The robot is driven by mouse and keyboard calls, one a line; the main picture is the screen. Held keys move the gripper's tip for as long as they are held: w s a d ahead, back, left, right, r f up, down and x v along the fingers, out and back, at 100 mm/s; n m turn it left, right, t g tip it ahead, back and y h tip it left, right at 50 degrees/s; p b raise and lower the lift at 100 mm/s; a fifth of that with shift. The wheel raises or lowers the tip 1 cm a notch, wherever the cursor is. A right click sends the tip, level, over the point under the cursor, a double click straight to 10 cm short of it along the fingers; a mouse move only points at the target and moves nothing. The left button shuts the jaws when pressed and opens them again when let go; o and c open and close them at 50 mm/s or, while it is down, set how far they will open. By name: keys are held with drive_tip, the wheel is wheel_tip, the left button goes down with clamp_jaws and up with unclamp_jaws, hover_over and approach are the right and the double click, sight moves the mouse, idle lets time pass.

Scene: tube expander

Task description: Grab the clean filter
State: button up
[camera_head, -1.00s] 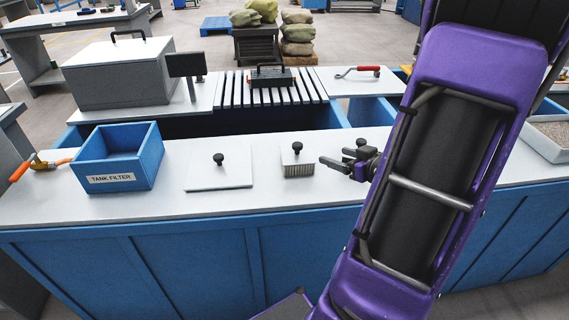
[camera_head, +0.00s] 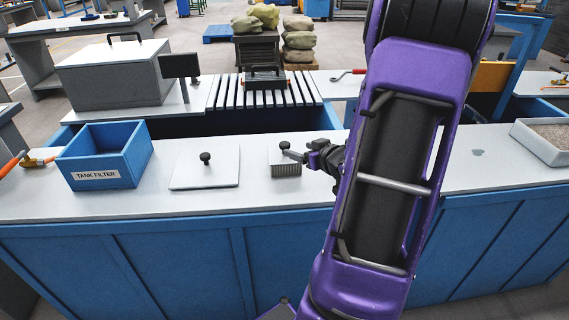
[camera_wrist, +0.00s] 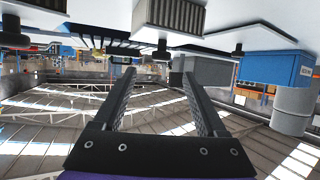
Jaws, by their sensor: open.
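The filter (camera_head: 285,168) is a small pleated block with a light top plate and a black knob. It sits on the white counter, right of a flat white lid. It also shows at the top of the wrist view (camera_wrist: 170,14), which looks upside down. My gripper (camera_head: 297,153) is at the filter's right side, close to its knob in the head view; I cannot tell whether they touch. In the wrist view my gripper's fingers (camera_wrist: 159,72) are apart with nothing between them.
A flat white lid (camera_head: 205,180) with a black knob lies left of the filter. A blue bin labelled TANK FILTER (camera_head: 104,174) stands further left. Behind are an open trough and a slatted rack (camera_head: 225,93). A tray of grains (camera_head: 548,152) is at the right.

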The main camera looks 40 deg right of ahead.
sight(287, 145)
drive_tip(key=b+x, duration=0.1)
drive_tip(key=x, duration=0.6)
drive_tip(key=shift+w+a, duration=0.1)
drive_tip(key=shift+w, duration=0.1)
drive_tip(key=shift+c, duration=0.2)
clamp_jaws()
drive_tip(key=shift+r, duration=0.1)
idle(0.9)
